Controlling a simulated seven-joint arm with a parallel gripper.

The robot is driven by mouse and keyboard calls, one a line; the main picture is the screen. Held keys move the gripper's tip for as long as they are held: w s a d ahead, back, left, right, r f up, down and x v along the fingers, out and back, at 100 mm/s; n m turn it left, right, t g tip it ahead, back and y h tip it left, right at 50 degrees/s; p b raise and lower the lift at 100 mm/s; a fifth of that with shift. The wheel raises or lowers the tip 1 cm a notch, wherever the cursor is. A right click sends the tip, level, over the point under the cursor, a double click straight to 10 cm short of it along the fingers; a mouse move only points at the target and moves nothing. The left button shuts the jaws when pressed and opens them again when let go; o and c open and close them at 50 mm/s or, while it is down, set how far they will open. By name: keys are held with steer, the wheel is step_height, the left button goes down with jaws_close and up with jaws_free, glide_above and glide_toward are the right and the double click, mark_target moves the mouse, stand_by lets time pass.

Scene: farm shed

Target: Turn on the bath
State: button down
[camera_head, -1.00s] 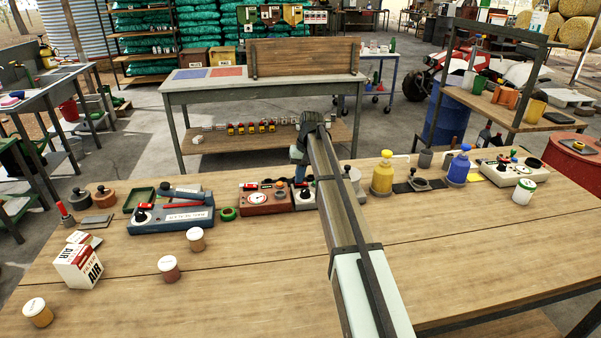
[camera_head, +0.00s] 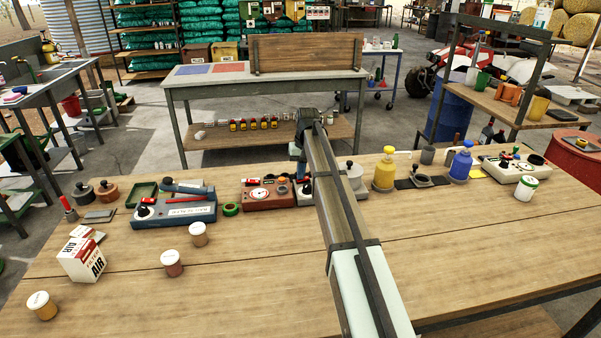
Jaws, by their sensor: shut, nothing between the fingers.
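Several small devices stand in a row across the wooden bench; none carries a label I can read as a bath. A blue-grey box (camera_head: 188,215) with a black knob and red parts is at left. A red-brown box (camera_head: 257,203) with a round dial is right of it. A pale box with a dark knob (camera_head: 304,192) is at the middle, partly hidden by my arm. A cream box (camera_head: 515,172) with knobs is at far right. My gripper (camera_head: 303,180) is shut and empty, pointing down at or just above the middle box. Its fingertips are mostly hidden; I cannot tell whether they touch.
Yellow (camera_head: 385,172) and blue (camera_head: 460,165) bottles stand right of my arm, with a white-lidded jar (camera_head: 525,189). A white carton (camera_head: 80,260) and several lidded jars are at front left. A second table (camera_head: 270,88) stands behind.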

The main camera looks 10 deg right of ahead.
steer(key=shift+s+d+f, duration=0.1)
steer(key=shift+d+f, duration=0.05)
steer(key=shift+d, duration=0.35)
steer(key=shift+s+d+f, duration=0.1)
steer(key=shift+d+f, duration=0.05)
steer(key=shift+d, duration=0.3)
steer(key=shift+w+r, duration=0.1)
steer(key=shift+r, duration=0.05)
step_height(320, 180, up, 14)
steer(key=d, duration=0.1)
steer(key=shift+r, duration=0.1)
